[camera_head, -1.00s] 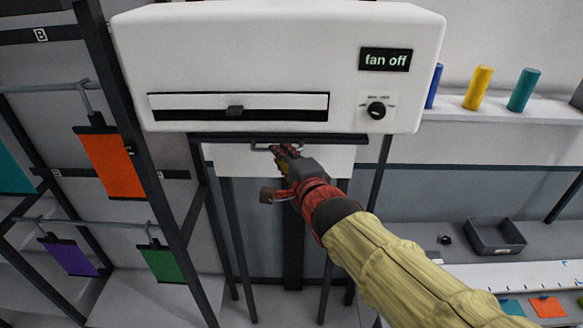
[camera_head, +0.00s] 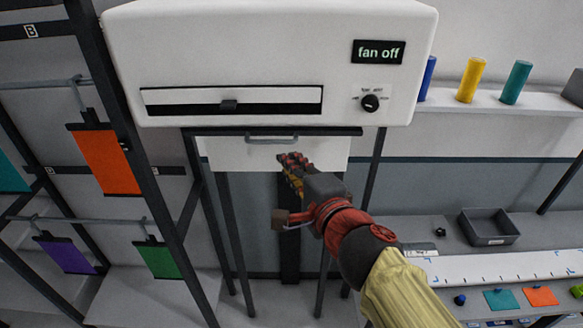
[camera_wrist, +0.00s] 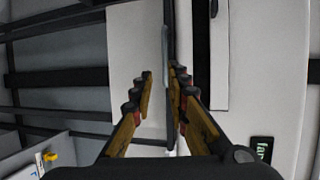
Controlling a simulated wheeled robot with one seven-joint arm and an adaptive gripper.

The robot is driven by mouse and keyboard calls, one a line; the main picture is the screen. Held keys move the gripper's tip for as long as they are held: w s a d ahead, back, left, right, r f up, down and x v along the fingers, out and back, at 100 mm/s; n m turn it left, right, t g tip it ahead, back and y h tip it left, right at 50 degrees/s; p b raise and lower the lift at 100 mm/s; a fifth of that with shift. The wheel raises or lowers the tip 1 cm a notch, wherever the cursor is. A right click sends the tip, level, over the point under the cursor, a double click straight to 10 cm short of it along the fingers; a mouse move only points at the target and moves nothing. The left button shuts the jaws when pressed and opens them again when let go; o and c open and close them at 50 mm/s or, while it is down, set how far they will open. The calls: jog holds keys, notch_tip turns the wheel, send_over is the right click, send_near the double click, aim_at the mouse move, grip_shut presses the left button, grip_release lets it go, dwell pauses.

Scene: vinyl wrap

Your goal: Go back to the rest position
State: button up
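My gripper (camera_head: 292,162) is in front of and below the white cabinet (camera_head: 270,60), just beneath a grey bar handle (camera_head: 272,139) on a white panel (camera_head: 225,153). In the head view it looks apart from the handle. In the wrist view, the two fingertips of my gripper (camera_wrist: 161,75) have a gap between them with nothing held. The handle (camera_wrist: 165,45) shows past the fingertips there. The forearm, in a yellow sleeve, reaches in from the lower right.
The cabinet has a "fan off" display (camera_head: 378,52), a knob (camera_head: 371,102) and a slot (camera_head: 231,101). A rack with hanging colored sheets, including an orange sheet (camera_head: 107,161), stands left. At right are a shelf of rolls (camera_head: 471,80) and a bench with a grey tray (camera_head: 489,228).

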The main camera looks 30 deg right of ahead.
dwell(0.7)
jog(key=s+d+f+n+g+h, duration=0.3)
jog(key=s+d+n+h, duration=0.1)
jog(key=d+n, duration=0.3)
jog(key=s+f+n+g+b, duration=0.3)
jog(key=f+n+b, duration=0.2)
jog(key=f, duration=0.4)
jog(key=s+a+f+n+g+y+b, duration=0.1)
jog(key=a+f+n+y+b, duration=0.1)
jog(key=a+f+b, duration=0.3)
jog(key=s+a+f+n+g+y+b, duration=0.1)
jog(key=a+f+n+b, duration=0.3)
jog(key=f+b, duration=0.8)
jog(key=s+a+f+n+g+y+b, duration=0.1)
jog(key=a+f+n+y+b, duration=0.2)
jog(key=a+f+b, duration=0.5)
notch_tip(320, 180, down, 8)
jog(key=shift+s+r+g+y+b, duration=0.1)
jog(key=shift+s+g+y+b, duration=0.25)
jog(key=shift+y+b, duration=0.3)
jog(key=shift+w, duration=0.1)
